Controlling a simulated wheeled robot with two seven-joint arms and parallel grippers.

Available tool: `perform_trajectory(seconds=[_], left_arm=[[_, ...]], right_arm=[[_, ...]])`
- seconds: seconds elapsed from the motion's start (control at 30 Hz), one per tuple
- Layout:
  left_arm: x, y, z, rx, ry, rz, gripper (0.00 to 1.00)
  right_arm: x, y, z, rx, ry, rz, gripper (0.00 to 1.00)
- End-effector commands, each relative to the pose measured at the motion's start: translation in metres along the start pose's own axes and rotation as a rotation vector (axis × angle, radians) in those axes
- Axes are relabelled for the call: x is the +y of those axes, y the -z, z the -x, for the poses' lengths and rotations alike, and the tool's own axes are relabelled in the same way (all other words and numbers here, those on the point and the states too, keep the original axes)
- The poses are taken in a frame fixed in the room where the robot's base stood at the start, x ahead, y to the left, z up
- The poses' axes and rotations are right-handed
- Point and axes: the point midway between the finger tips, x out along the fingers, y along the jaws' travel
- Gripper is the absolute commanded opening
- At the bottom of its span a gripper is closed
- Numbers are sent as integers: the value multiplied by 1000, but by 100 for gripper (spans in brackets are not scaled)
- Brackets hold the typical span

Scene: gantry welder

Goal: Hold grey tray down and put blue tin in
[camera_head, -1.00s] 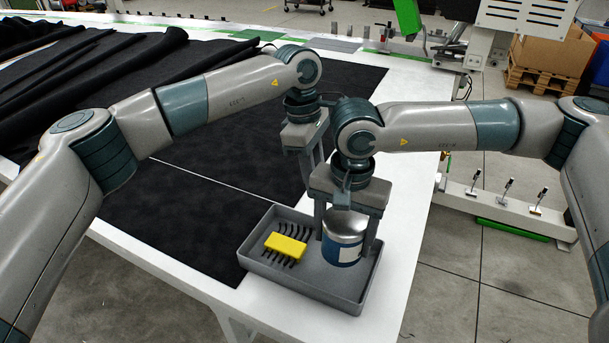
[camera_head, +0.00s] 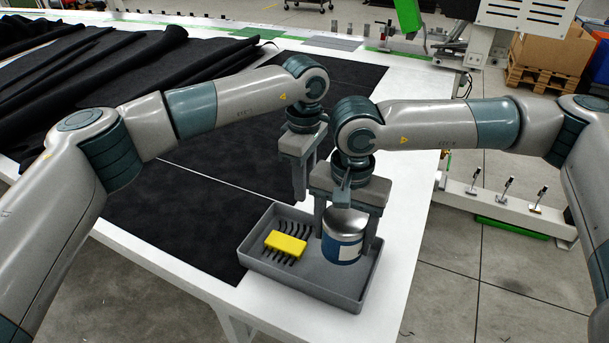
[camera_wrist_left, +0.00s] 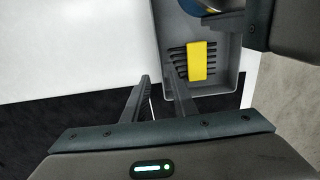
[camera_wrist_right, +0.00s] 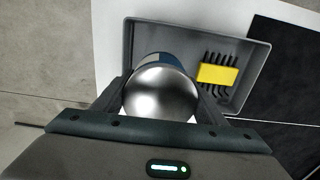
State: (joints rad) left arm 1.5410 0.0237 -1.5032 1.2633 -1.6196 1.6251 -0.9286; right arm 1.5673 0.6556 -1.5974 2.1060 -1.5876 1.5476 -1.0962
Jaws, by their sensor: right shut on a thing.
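The grey tray (camera_head: 305,288) sits at the near corner of the white table. The blue tin (camera_head: 341,248), with a silver top and blue-and-white label, is upright inside the tray's right part. My right gripper (camera_head: 346,232) is shut on the tin from above; its silver top fills the space between the fingers in the right wrist view (camera_wrist_right: 160,95). Whether the tin's base touches the tray floor is hard to tell. Contact cannot be made out.
A yellow block (camera_head: 286,244) with a row of black hooked pieces lies in the tray's left part. Black fabric (camera_head: 180,220) covers the table to the left, with folds farther back. My two hands are close together over the tray. White tabletop (camera_head: 405,240) is clear to the right.

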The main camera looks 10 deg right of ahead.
Motion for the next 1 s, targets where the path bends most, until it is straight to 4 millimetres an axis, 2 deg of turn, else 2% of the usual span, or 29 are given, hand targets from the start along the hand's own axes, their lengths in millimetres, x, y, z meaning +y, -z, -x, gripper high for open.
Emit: perform_trajectory(seconds=[0.5, 0.73, 1.0], left_arm=[[-1, 0, -77, -1, 2, 0, 25], [0, 0, -93, 1, 1, 0, 25], [0, 0, -96, 1, 0, 0, 25]], right_arm=[[0, 0, 1, 1, 1, 0, 29], [0, 0, 1, 1, 1, 0, 29], [0, 0, 1, 1, 1, 0, 29]])
